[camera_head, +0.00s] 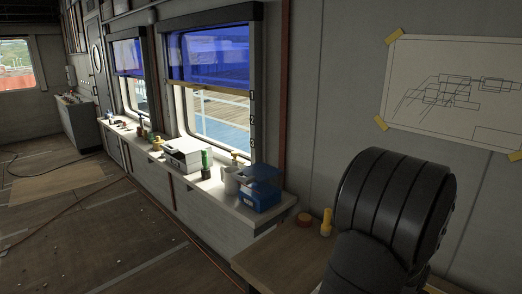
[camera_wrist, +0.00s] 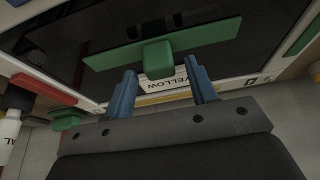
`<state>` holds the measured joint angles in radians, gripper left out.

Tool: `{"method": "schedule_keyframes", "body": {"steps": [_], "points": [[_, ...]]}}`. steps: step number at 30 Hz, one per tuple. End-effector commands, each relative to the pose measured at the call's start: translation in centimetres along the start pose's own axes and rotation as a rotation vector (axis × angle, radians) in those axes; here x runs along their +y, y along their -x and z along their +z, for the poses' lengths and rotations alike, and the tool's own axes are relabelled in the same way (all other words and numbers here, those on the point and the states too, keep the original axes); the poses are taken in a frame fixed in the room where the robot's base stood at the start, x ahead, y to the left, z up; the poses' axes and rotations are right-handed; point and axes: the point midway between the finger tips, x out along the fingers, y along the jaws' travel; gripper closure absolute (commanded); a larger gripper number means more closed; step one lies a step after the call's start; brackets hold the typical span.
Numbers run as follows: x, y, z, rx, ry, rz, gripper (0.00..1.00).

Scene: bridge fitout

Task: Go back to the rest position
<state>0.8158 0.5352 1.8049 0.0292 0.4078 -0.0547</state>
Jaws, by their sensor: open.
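My gripper (camera_wrist: 160,92) shows in the wrist view with its two blue fingers apart. Nothing is held between the fingers. Ahead of the fingertips is a green block (camera_wrist: 158,58) on a long green bar (camera_wrist: 210,38). A white label reading "YELLOW" (camera_wrist: 168,84) lies just past the gap between the fingers. Whether a fingertip touches anything I cannot tell. My gripper is not visible in the head view, where my dark arm fills the lower right.
The wrist view also shows a red piece (camera_wrist: 43,89), a green piece (camera_wrist: 68,119) and a white bottle (camera_wrist: 10,127) at left. In the head view, a blue box (camera_head: 259,194) stands on the window ledge. A yellow object (camera_head: 326,224) stands on the wooden bench (camera_head: 285,250) beside my arm.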

Motion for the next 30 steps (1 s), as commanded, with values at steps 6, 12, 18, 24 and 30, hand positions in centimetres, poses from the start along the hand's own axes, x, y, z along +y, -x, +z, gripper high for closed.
{"method": "schedule_keyframes", "body": {"steps": [6, 12, 18, 24, 30], "points": [[0.0, -1.9, 0.0, 0.000, 0.000, 0.000, 0.48], [0.0, -2.0, 0.0, 0.002, 0.000, 0.000, 0.48], [0.0, -2.0, 0.0, 0.001, 0.000, 0.000, 0.48], [0.0, -1.4, -0.1, 0.001, 0.000, 0.000, 0.48], [0.0, 0.8, -0.1, 0.003, 0.000, 0.000, 0.48]]}}
